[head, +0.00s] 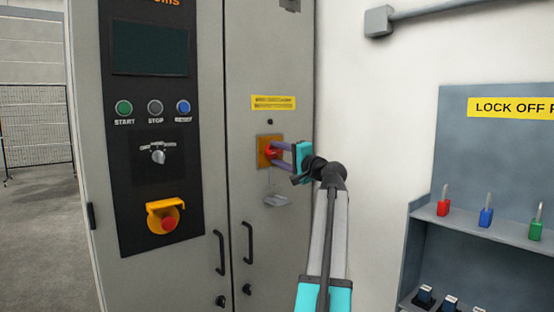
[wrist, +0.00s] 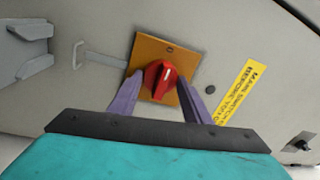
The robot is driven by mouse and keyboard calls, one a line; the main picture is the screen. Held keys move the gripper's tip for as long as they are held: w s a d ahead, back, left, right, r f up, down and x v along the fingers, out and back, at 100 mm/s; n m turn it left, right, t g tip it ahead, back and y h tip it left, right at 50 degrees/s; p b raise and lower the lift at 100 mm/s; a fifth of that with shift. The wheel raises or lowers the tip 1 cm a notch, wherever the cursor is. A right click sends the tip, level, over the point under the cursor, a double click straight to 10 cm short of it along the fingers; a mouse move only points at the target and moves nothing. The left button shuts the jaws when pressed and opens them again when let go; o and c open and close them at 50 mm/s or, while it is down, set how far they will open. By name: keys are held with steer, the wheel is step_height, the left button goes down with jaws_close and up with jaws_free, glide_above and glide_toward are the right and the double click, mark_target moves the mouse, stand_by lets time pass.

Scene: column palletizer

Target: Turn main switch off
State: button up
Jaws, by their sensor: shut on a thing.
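The main switch is a red rotary knob (wrist: 158,78) on an orange-yellow square plate (wrist: 174,50). The plate also shows on the grey cabinet's right door in the head view (head: 262,161). The exact contact at the fingertips is hard to see.
A yellow label (head: 273,102) is above the switch, and a grey hanging tag (head: 277,200) is below it. The control panel (head: 158,185) with buttons and a red emergency stop is at left. A lock-off board (head: 510,140) with several padlocks stands at right.

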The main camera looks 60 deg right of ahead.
steer(key=shift+w+r, duration=0.1)
steer(key=shift+r, duration=0.25)
steer(key=o, duration=1.1)
steer(key=shift+f, duration=0.1)
steer(key=shift+c, duration=0.2)
steer(key=shift+f, duration=0.1)
steer(key=shift+f, duration=0.15)
steer(key=v, duration=1.3)
steer(key=shift+s, duration=0.35)
steer(key=shift+a, duration=0.15)
